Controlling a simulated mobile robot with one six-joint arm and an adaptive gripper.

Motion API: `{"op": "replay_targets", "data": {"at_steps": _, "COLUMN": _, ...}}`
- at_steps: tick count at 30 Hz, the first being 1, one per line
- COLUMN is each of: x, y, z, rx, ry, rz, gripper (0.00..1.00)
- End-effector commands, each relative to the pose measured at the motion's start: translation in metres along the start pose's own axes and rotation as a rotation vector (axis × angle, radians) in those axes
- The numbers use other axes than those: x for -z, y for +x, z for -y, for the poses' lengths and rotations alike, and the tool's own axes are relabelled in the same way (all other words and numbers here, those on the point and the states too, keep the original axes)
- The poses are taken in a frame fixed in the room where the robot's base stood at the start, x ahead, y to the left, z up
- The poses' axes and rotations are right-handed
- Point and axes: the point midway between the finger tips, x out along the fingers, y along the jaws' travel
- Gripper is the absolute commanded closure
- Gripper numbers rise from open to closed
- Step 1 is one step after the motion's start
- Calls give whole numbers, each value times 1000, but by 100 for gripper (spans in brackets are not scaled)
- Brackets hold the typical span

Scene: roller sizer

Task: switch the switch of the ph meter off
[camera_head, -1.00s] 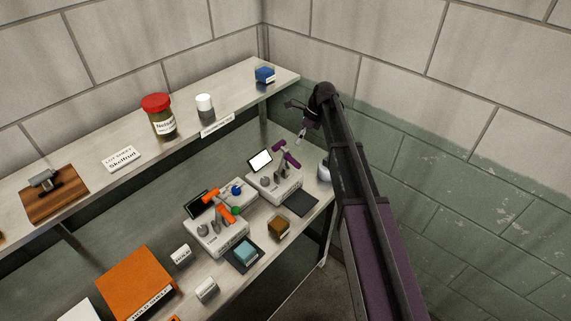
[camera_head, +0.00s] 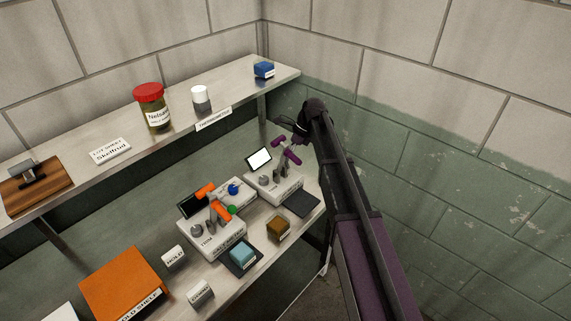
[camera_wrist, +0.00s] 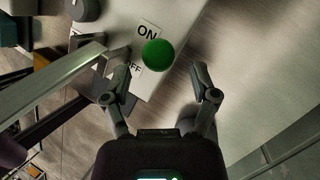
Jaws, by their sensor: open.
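In the wrist view, a white device panel (camera_wrist: 112,18) carries ON and OFF labels. A round green knob (camera_wrist: 158,54) shows beside the labels, overlapping their edges; its exact switch position is hard to tell. My gripper (camera_wrist: 161,78) is open, its fingers on either side below the knob, nothing between them. In the head view, my gripper (camera_head: 290,126) is above the back right device (camera_head: 268,190), which has a lit screen (camera_head: 259,159) and purple parts (camera_head: 291,152). No pH meter name is readable.
A second device (camera_head: 205,240) with orange parts and a green ball stands to the left. A shelf (camera_head: 225,92) runs above, and a block wall (camera_head: 440,170) rises on the right.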

Motion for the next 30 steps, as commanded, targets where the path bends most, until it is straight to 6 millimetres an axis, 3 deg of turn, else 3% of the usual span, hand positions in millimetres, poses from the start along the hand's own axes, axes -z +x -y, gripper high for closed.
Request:
{"op": "replay_targets", "data": {"at_steps": 9, "x": 1, "y": 23, "z": 0, "rx": 0, "ry": 0, "rz": 0, "gripper": 24}}
{"op": "replay_targets", "data": {"at_steps": 23, "x": 0, "y": 26, "z": 0, "rx": 0, "ry": 0, "rz": 0, "gripper": 24}}
{"op": "replay_targets", "data": {"at_steps": 24, "x": 0, "y": 26, "z": 0, "rx": 0, "ry": 0, "rz": 0, "gripper": 27}}
{"op": "replay_targets", "data": {"at_steps": 30, "x": 0, "y": 26, "z": 0, "rx": 0, "ry": 0, "rz": 0, "gripper": 86}}
